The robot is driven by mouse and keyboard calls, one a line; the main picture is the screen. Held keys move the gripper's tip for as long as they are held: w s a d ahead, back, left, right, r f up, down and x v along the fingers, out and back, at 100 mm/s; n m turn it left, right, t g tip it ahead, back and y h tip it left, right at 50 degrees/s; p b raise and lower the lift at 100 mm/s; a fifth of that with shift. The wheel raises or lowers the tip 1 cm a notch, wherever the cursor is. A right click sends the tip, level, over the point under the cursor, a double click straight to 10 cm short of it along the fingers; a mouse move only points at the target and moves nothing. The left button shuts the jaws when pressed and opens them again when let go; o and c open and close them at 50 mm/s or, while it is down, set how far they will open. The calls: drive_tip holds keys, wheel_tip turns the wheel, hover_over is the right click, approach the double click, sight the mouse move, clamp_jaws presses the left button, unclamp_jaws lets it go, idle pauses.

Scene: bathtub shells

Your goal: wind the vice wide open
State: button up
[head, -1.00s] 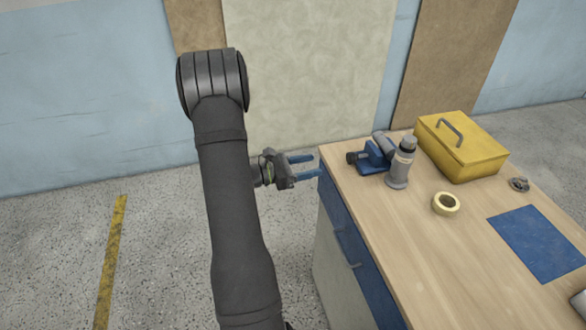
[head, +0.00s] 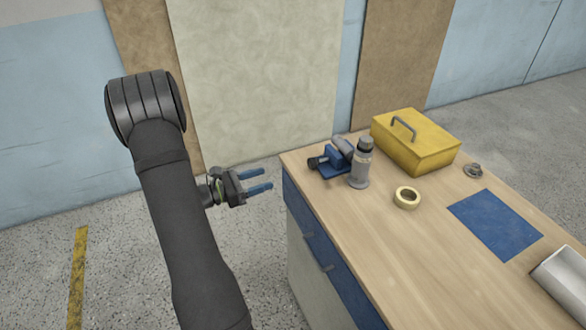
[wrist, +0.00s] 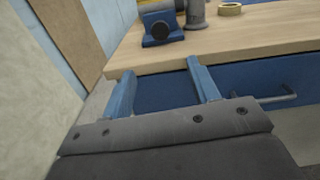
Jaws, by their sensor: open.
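The vice (head: 335,160) is blue and grey and stands on the bench top near its far left corner. Its dark end (head: 314,163) faces left, toward my gripper; in the wrist view the vice (wrist: 160,27) shows at the top with a dark round piece on its front. How far its jaws are apart cannot be told. My gripper (head: 266,180) is open and empty, its two blue fingers pointing right, off the left edge of the bench and apart from the vice. In the wrist view the fingers (wrist: 160,82) spread in front of the bench edge.
A grey bottle-like cylinder (head: 360,165) stands close to the vice's right. A yellow toolbox (head: 416,142), a tape roll (head: 407,198), a small grey part (head: 473,170) and a blue mat (head: 495,222) lie further right. The wooden bench top (head: 390,260) is clear at the front.

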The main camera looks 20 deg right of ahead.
sight(309, 165)
drive_tip(key=d, duration=1.6)
drive_tip(key=shift+d, duration=0.1)
drive_tip(key=shift+c, duration=0.4)
drive_tip(key=c, duration=0.9)
drive_tip(key=shift+n, duration=2.3)
drive_tip(key=o, duration=1)
